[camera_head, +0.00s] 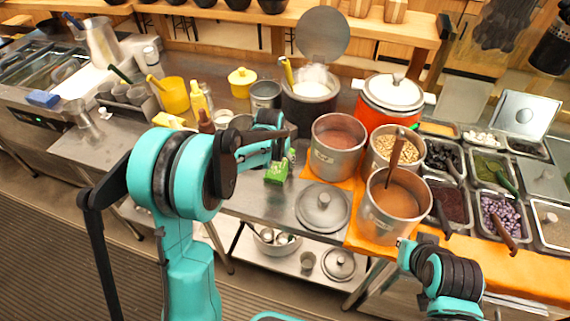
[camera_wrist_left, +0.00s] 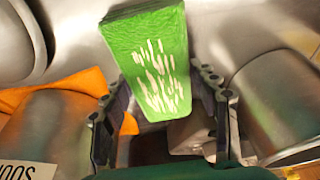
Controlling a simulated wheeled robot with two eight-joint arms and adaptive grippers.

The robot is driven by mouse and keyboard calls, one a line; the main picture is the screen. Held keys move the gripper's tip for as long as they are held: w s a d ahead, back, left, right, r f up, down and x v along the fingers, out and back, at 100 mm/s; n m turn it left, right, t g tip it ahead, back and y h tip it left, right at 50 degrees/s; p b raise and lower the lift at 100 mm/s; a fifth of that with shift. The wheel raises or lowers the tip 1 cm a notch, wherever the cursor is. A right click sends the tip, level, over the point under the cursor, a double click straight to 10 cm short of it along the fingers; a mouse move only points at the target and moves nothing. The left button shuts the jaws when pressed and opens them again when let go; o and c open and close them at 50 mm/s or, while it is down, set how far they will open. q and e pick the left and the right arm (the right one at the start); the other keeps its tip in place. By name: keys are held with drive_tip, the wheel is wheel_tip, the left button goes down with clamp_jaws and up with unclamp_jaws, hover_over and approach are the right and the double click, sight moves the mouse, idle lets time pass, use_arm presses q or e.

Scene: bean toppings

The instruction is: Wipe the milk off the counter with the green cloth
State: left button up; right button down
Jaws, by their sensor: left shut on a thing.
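The green cloth (camera_head: 277,173) is a folded block at the front of the steel counter, left of the pots. My left gripper (camera_head: 284,156) is shut on it; in the left wrist view the cloth (camera_wrist_left: 146,55) sits between the two fingers (camera_wrist_left: 162,84). White streaks mark its face; I cannot tell whether they are milk or pattern. I cannot make out any milk on the counter (camera_head: 262,202); the arm and cloth hide part of it.
A steel pot (camera_head: 338,158) stands just right of the cloth, on an orange mat (camera_head: 352,238). A loose lid (camera_head: 323,207) lies in front of it. A brown-filled pot (camera_head: 394,222) stands further right, near topping trays (camera_head: 502,222). Bottles (camera_head: 198,101) stand behind left.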

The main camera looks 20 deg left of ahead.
use_arm(q)
drive_tip(key=shift+a, duration=0.15)
idle(0.4)
drive_tip(key=shift+s+d, duration=0.1)
drive_tip(key=shift+d, duration=2.4)
drive_tip(key=shift+r+p, duration=0.4)
drive_tip(key=shift+r, duration=0.2)
drive_tip(key=shift+d+r+p, duration=0.1)
drive_tip(key=shift+r+p, duration=0.55)
drive_tip(key=shift+r, duration=0.25)
wheel_tip(320, 180, up, 5)
drive_tip(key=p, duration=0.3)
